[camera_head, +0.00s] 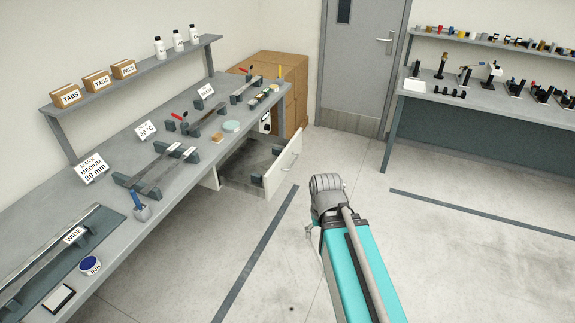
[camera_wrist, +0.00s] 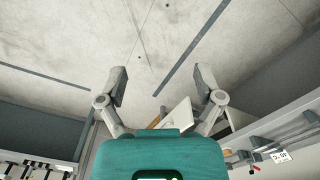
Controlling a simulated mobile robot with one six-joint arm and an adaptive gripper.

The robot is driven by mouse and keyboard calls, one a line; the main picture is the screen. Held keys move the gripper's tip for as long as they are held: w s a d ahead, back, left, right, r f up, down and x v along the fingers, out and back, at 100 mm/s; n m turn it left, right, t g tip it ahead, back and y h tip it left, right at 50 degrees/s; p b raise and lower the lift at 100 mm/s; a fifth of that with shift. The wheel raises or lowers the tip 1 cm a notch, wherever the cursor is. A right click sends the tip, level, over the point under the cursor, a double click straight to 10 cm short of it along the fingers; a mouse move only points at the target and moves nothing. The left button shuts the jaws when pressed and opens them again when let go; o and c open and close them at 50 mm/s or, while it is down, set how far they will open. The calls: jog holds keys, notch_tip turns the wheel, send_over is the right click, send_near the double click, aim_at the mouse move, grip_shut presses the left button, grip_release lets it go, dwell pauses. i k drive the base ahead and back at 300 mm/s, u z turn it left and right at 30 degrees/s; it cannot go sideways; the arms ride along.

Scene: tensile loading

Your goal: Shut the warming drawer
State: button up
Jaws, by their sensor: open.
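The warming drawer (camera_head: 282,167) is pulled out from under the bench in the head view. Its pale front panel carries a small handle, and its inside looks dark. In the wrist view a white panel (camera_wrist: 177,116), which looks like the drawer front, shows beyond the teal wrist housing, between and below the two fingers. My gripper (camera_wrist: 160,78) is open and empty, its fingers spread wide. In the head view my teal arm reaches up from the bottom, to the right of the drawer. The fingers cannot be made out there.
A second bench (camera_head: 475,95) is at the right. The floor right of the drawer is clear.

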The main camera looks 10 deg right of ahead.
aim_at(258, 164)
jog(key=i, duration=1.1)
jog(key=u, duration=0.2)
